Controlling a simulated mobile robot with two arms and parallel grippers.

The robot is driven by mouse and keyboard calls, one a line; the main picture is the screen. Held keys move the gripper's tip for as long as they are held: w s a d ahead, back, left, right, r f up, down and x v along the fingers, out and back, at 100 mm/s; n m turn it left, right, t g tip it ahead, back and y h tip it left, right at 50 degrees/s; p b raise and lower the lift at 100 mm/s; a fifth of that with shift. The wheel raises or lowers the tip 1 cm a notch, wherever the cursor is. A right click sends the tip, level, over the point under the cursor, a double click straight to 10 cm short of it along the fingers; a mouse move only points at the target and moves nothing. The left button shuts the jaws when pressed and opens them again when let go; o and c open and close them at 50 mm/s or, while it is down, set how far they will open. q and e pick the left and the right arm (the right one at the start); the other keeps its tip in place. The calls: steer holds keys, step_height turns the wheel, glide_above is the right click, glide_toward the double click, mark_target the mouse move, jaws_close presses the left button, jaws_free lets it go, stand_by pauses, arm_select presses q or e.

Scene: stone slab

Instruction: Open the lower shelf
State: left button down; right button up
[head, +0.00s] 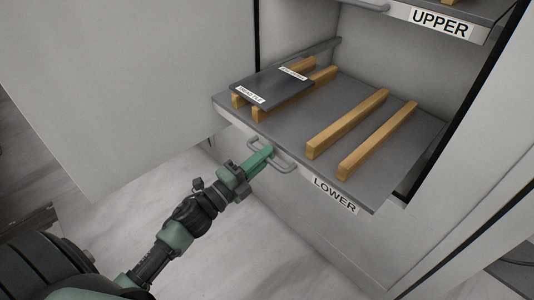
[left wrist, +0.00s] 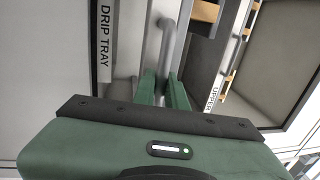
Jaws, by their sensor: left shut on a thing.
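The lower shelf (head: 335,97) is a dark grey slab with a light front edge marked LOWER, and it stands out from the cabinet. Its grey bar handle (head: 285,165) sticks out from the front edge. My left gripper (head: 262,155) is shut on this handle. In the left wrist view the green fingers (left wrist: 163,90) close around the grey handle bar (left wrist: 167,45). My right gripper is in neither view.
Wooden bars (head: 348,122) lie on the lower shelf, and a dark slab (head: 272,88) with white labels rests on two of them at the left. The upper shelf (head: 440,22) is above at the right. A large pale door panel (head: 120,80) stands at the left. The floor in front is clear.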

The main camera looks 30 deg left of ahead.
arm_select(q)
steer(key=shift+f, duration=0.1)
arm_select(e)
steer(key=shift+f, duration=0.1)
arm_select(q)
steer(key=c, duration=1.5)
jaws_free()
steer(key=shift+o, duration=0.2)
steer(key=v, duration=0.8)
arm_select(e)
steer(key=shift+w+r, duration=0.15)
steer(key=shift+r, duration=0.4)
arm_select(q)
steer(key=shift+w, duration=0.1)
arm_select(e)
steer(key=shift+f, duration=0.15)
